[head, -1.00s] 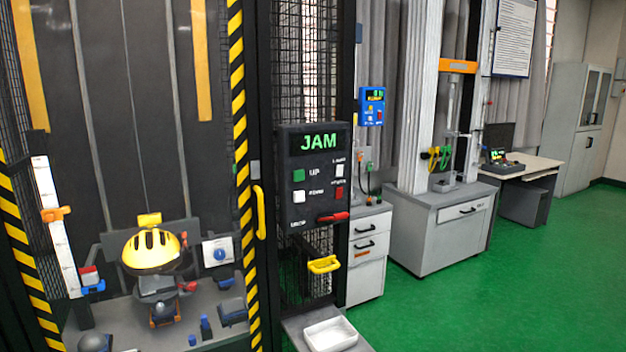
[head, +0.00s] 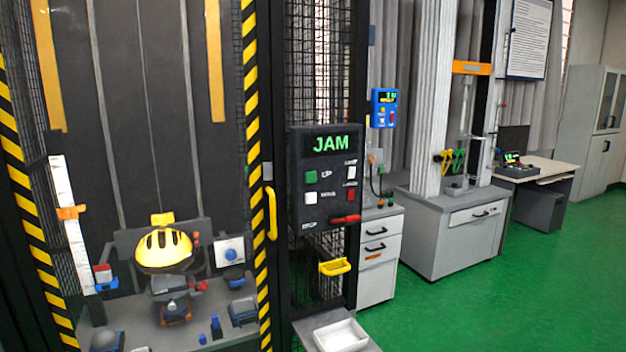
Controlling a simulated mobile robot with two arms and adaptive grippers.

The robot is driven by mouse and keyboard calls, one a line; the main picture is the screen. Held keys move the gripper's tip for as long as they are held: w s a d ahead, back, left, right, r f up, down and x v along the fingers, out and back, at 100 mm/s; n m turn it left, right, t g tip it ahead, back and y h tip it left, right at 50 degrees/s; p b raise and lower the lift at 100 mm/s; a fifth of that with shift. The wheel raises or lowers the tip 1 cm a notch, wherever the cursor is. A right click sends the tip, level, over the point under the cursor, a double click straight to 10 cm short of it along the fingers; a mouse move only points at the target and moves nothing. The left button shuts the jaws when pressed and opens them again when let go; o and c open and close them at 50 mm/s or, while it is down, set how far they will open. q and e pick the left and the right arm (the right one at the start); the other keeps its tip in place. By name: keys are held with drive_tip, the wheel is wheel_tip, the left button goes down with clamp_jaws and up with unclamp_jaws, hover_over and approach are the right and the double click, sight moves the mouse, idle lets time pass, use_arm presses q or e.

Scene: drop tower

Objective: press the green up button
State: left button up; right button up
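The green up button (head: 311,177) sits at the upper left of the button group on a dark control panel (head: 325,212). The panel's display (head: 331,144) reads JAM in green letters. Below the green button is a white button (head: 311,198). To the right are another white button (head: 351,172) and a red button (head: 350,194). A red lever (head: 345,219) sticks out at the panel's bottom right. Neither of my grippers shows in the head view, and nothing covers the green button.
Left of the panel is the tower enclosure with a yellow door handle (head: 271,213) and a yellow helmet (head: 164,249) inside. Below the panel are a yellow handle (head: 335,267) and a white tray (head: 341,336) on a ledge. Green floor (head: 460,310) is open at the right.

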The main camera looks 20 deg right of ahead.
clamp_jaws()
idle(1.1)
